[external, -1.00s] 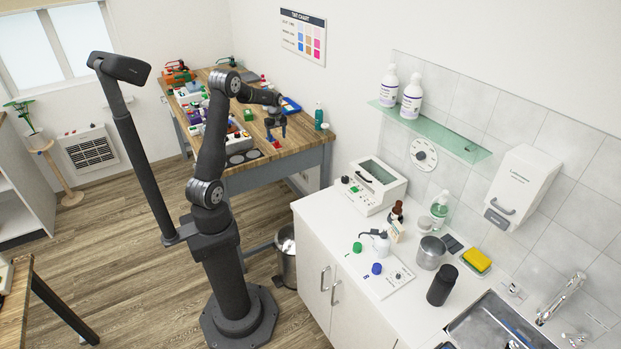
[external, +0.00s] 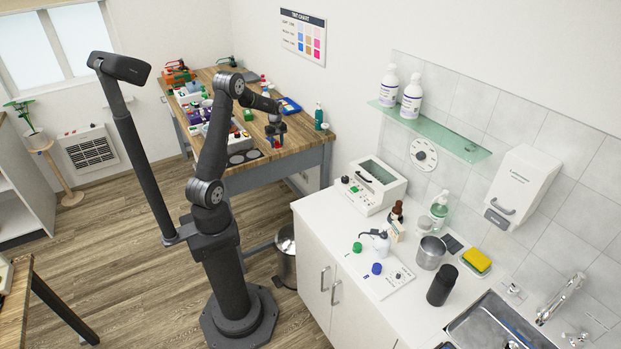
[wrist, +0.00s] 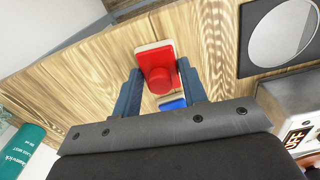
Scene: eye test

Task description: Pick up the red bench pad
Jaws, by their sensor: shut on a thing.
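In the external view my gripper (external: 276,138) is low over the front right part of the wooden bench (external: 291,144), and the pad is mostly hidden there. I cannot tell whether the pad touches the bench top.
A small blue thing (wrist: 172,103) lies close by the pad in the wrist view. A blue tray (external: 290,106) and a teal bottle (external: 319,117) stand behind and to the right.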

